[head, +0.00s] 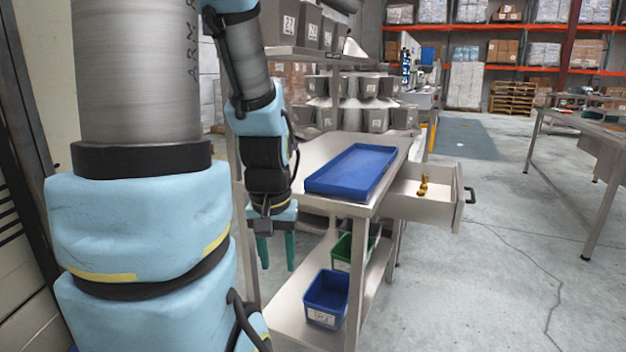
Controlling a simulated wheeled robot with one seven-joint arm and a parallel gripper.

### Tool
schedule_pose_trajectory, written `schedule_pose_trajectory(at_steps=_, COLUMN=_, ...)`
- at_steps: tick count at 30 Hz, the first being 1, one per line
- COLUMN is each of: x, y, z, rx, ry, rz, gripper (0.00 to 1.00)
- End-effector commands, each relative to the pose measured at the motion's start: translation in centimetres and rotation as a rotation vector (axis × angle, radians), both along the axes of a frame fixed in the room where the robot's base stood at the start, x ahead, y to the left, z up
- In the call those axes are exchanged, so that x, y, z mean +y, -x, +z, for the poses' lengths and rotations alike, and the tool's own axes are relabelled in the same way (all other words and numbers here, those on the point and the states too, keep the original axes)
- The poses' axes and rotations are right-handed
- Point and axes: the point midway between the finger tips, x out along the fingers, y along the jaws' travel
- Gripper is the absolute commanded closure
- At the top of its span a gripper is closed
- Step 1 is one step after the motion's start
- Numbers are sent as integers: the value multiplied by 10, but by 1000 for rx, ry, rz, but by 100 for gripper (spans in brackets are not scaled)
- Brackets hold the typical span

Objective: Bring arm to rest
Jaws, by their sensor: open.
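My arm, with light blue and grey links, fills the left of the head view. Its end hangs down to my gripper (263,228), small in the picture, left of the bench and apart from the tray. The steel bench (385,172) stands in the middle. An empty-looking blue tray (350,172) lies on its top. A drawer (432,207) stands pulled out on the bench's right side, with a small brass-coloured object (423,186) inside.
A blue bin (326,299) and a green bin (343,250) sit on the bench's lower shelf. Grey bins (361,86) line the racks behind. The open drawer with its dark handle (470,195) juts into the aisle. Another table (575,130) stands right; the floor between is clear.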

Motion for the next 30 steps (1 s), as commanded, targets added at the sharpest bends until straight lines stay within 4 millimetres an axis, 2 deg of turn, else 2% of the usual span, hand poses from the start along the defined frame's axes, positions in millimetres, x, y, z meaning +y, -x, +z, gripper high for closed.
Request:
schedule_pose_trajectory(at_steps=1, x=0, y=0, z=13, rx=-1, ry=0, rz=0, gripper=53)
schedule_pose_trajectory(at_steps=11, x=0, y=0, z=56, rx=-1, ry=0, rz=0, gripper=53)
schedule_pose_trajectory(at_steps=21, x=0, y=0, z=123, rx=-1, ry=0, rz=0, gripper=53)
schedule_pose_trajectory(at_steps=25, x=0, y=0, z=131, rx=-1, ry=0, rz=0, gripper=53)
schedule_pose_trajectory(at_steps=30, x=0, y=0, z=130, rx=-1, ry=0, rz=0, gripper=53)
